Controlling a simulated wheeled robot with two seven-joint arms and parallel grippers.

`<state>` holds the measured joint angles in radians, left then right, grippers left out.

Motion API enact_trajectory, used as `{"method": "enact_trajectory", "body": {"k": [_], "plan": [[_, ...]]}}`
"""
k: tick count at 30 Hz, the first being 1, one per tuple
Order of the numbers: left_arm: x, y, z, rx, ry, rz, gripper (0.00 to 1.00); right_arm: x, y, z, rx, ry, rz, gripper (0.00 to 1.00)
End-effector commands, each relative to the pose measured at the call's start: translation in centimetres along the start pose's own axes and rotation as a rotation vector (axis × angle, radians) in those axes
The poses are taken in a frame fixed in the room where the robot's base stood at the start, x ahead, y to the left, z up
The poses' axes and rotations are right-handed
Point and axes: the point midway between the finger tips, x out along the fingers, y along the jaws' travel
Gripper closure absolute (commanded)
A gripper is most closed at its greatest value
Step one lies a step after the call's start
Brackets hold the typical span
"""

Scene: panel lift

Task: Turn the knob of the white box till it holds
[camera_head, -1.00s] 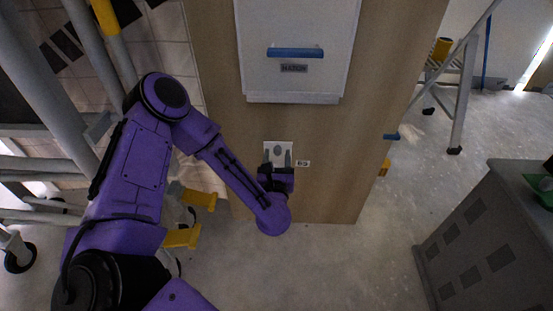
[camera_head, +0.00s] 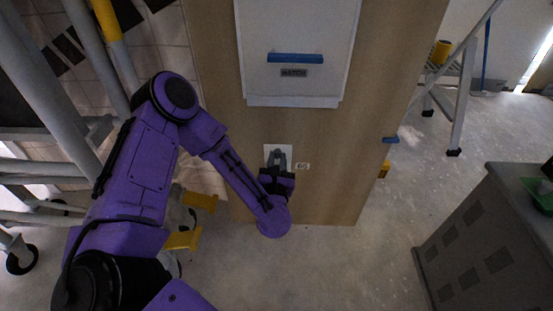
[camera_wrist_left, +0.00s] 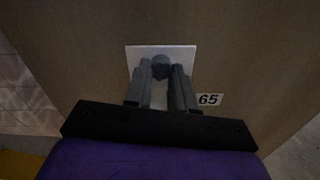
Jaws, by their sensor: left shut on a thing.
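The white box (camera_head: 271,148) is a small plate low on the wooden panel. It also shows in the left wrist view (camera_wrist_left: 184,53), where its dark grey knob (camera_wrist_left: 160,68) sits near the middle. My left gripper (camera_head: 277,156) is at the box, its grey fingers shut on the knob from below. In the left wrist view the fingertips (camera_wrist_left: 161,69) are on either side of the knob and partly hide it. The knob's exact turn cannot be made out. My right gripper is not in view.
A label reading 65 (camera_wrist_left: 208,99) is right of the box. Above is a white hatch (camera_head: 299,30) with a blue handle (camera_head: 295,58). A grey cabinet (camera_head: 470,235) stands at the right, a ladder (camera_head: 455,95) behind it. Grey pipes (camera_head: 45,90) stand at the left.

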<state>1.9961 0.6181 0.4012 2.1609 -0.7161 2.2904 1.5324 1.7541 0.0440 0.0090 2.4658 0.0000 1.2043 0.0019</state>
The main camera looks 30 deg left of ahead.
Motion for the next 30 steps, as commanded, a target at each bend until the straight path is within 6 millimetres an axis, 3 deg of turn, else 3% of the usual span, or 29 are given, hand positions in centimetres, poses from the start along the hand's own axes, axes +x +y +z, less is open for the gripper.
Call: {"method": "enact_trajectory", "body": {"k": [30], "plan": [[-0.1, 0.4, 0.4, 0.961, 0.002, 0.001, 1.00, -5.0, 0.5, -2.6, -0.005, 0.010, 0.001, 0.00]]}}
